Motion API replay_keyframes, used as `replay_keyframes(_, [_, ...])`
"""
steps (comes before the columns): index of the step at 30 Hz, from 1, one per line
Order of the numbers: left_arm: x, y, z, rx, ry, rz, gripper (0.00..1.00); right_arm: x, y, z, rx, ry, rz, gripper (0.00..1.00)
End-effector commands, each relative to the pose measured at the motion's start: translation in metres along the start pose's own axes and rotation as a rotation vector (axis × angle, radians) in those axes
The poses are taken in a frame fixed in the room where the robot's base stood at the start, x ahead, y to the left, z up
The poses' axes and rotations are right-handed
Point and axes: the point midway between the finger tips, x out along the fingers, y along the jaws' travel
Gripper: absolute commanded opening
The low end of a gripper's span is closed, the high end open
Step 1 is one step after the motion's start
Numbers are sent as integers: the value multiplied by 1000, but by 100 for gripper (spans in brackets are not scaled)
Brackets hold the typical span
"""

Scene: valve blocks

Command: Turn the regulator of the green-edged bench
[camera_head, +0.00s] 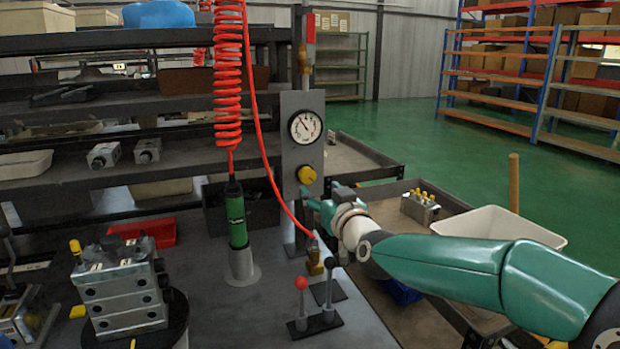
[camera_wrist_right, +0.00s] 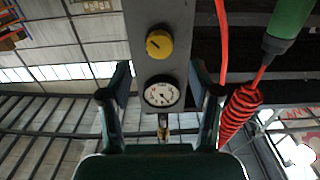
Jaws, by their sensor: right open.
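The regulator's yellow knob (camera_head: 307,175) sits on a grey upright panel (camera_head: 289,110), below a round white gauge (camera_head: 305,127). In the right wrist view the picture is inverted, so the yellow knob (camera_wrist_right: 159,43) shows above the gauge (camera_wrist_right: 161,93). My right gripper (camera_head: 318,202) is close to the panel, at the right and just below the knob in the head view. In the right wrist view its fingers (camera_wrist_right: 160,78) are spread wide, with the panel between them in the picture and nothing held. I cannot make out a green edge on the bench (camera_head: 260,310). My left gripper is not in view.
A red coiled hose (camera_head: 228,80) and a green tool (camera_head: 236,218) stand left of the panel. Red and black levers (camera_head: 301,300) stand in front. A valve block (camera_head: 122,290) is at the left. A white bin (camera_head: 498,226) lies behind my right arm.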

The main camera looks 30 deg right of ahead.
Motion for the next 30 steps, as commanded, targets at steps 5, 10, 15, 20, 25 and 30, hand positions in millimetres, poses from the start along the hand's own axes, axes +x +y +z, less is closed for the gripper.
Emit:
replay_keyframes(5, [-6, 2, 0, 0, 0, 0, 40, 39, 0, 0, -1, -1, 1, 63])
replay_keyframes(10, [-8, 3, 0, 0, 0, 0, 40, 63, 1, -1, 0, 0, 2, 63])
replay_keyframes(15, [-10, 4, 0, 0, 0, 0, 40, 75, 1, 0, 0, 0, 2, 63])
replay_keyframes(20, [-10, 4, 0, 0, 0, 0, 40, 77, 2, 0, 0, 1, 2, 63])
replay_keyframes(25, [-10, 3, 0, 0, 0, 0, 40, 77, 2, 0, -1, 1, 2, 60])
replay_keyframes(30, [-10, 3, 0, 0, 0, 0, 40, 76, 2, 0, -1, 1, 2, 31])
